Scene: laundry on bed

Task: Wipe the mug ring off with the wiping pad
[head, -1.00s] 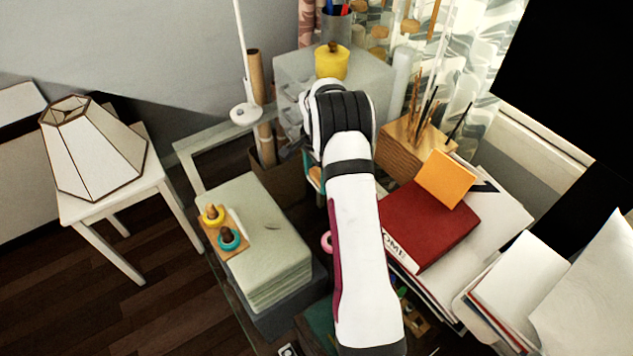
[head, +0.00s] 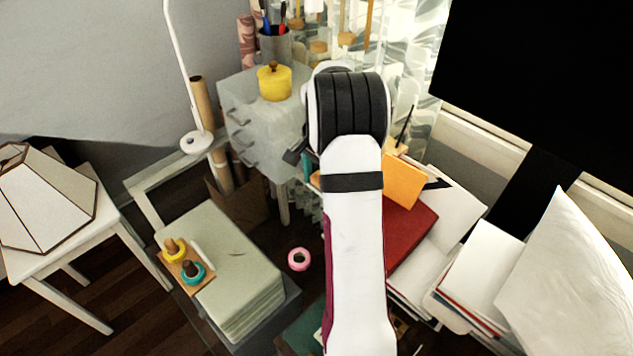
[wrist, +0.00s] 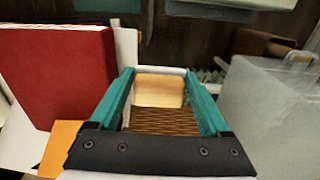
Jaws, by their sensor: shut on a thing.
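My gripper (wrist: 160,80), with teal fingers, is in the wrist view. A pale tan block with a light edge, apparently the wiping pad (wrist: 159,90), sits between its fingertips, and the fingers are shut on it. Brown striped wood (wrist: 160,121) shows between the fingers nearer the palm; I cannot tell whether it belongs to the block or lies behind it. In the head view my arm hides the gripper and the block. I cannot make out the mug ring in either view.
A red box (head: 412,236) and an orange card (head: 403,182) lie right of my arm. A grey drawer cabinet (head: 240,125) with a yellow pot (head: 274,82) stands left. A pink ring (head: 299,259) and a pale stack (head: 225,262) are at lower left.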

